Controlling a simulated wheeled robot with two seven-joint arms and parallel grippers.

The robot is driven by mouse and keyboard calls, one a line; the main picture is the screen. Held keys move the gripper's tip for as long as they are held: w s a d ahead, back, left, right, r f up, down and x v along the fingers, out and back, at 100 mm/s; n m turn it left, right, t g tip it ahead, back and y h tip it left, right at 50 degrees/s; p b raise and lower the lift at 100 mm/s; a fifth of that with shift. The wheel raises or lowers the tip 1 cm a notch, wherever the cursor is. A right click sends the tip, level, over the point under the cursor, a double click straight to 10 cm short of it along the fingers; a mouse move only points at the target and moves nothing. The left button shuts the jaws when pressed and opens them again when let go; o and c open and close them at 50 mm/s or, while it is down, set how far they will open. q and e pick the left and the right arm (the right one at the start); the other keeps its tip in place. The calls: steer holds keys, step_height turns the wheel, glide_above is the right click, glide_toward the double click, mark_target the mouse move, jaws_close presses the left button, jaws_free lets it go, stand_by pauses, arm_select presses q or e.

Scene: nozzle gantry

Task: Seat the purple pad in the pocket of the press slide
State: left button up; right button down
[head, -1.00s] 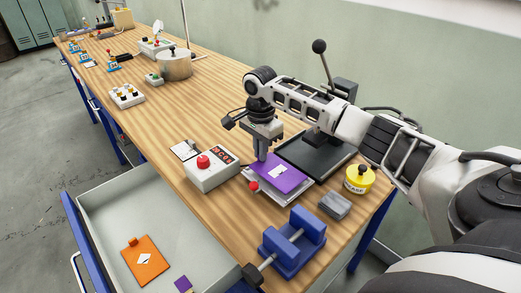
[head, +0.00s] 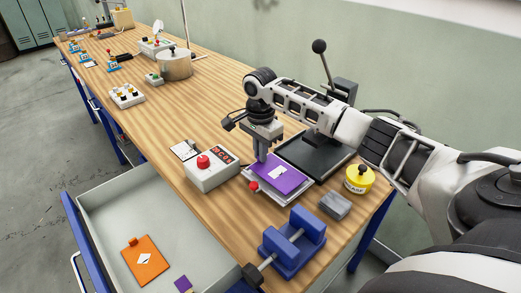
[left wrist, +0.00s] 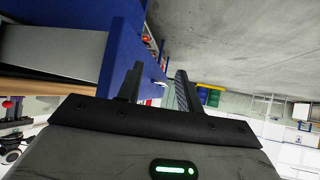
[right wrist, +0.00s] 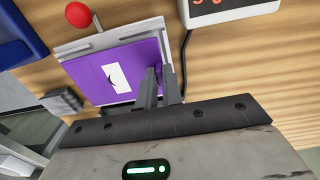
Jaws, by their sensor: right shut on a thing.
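The purple pad (head: 284,180), with a white patch in its middle, lies flat over the pale grey press slide (head: 303,192), which has a red knob in front. In the right wrist view the pad (right wrist: 92,78) covers most of the slide, and the slide's rim (right wrist: 85,45) shows along the top. I cannot tell whether the pad is down in the pocket; the pocket is hidden under it. My right gripper (head: 261,158) is shut on the pad near one edge (right wrist: 160,76). My left gripper (left wrist: 160,76) is open and empty, away from the pad.
The black press base (head: 318,157) with its lever stands behind the slide. An open drawer (head: 120,205) holds an orange pad (head: 146,262).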

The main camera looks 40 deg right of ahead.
steer(key=shift+f, duration=0.65)
stand_by(0.3)
steer(key=c, duration=1.5)
jaws_free()
steer(key=shift+r, duration=3.55)
